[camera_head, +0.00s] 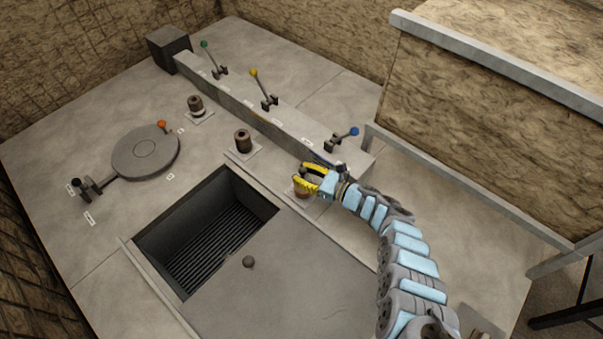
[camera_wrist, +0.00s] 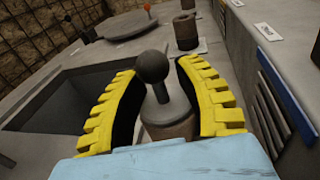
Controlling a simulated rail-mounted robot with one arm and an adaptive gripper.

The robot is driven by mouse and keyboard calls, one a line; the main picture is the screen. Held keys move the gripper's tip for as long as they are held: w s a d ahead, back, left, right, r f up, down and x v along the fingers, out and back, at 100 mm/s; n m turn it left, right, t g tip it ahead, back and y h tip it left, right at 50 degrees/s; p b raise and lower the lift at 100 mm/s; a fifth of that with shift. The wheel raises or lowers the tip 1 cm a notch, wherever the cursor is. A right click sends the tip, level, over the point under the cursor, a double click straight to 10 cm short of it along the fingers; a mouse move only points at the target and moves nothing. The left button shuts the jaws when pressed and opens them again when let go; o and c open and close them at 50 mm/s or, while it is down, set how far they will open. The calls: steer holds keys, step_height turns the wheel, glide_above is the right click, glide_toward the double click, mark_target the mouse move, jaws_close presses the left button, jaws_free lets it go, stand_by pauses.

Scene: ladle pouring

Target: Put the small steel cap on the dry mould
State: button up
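The small steel cap (camera_wrist: 168,108) is a grey disc with a stem and a dark ball knob (camera_wrist: 152,67). It sits on top of a brown, rusty cylindrical mould (camera_wrist: 172,128), which is the nearest of three moulds in the head view (camera_head: 302,189). My gripper (camera_head: 308,176) has yellow ribbed fingers and reaches over this mould from the right. In the wrist view its fingers (camera_wrist: 157,66) stand apart on both sides of the knob and stem, with a small gap at the right. The fingers partly hide the cap in the head view. I cannot tell which mould is dry.
Two other moulds (camera_head: 243,141) (camera_head: 196,105) stand in a row towards the back. A beam with green, yellow and blue levers (camera_head: 265,115) runs behind them. A square pit with a grate (camera_head: 165,237) lies at left, near a round lid (camera_head: 145,152). A railing (camera_head: 470,195) is at right.

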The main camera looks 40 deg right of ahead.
steer(key=shift+r+p, duration=0.3)
steer(key=shift+r, duration=0.2)
steer(key=p+v, duration=0.3)
steer(key=v, duration=0.9)
steer(key=shift+p, duration=0.35)
steer(key=shift+r, duration=0.1)
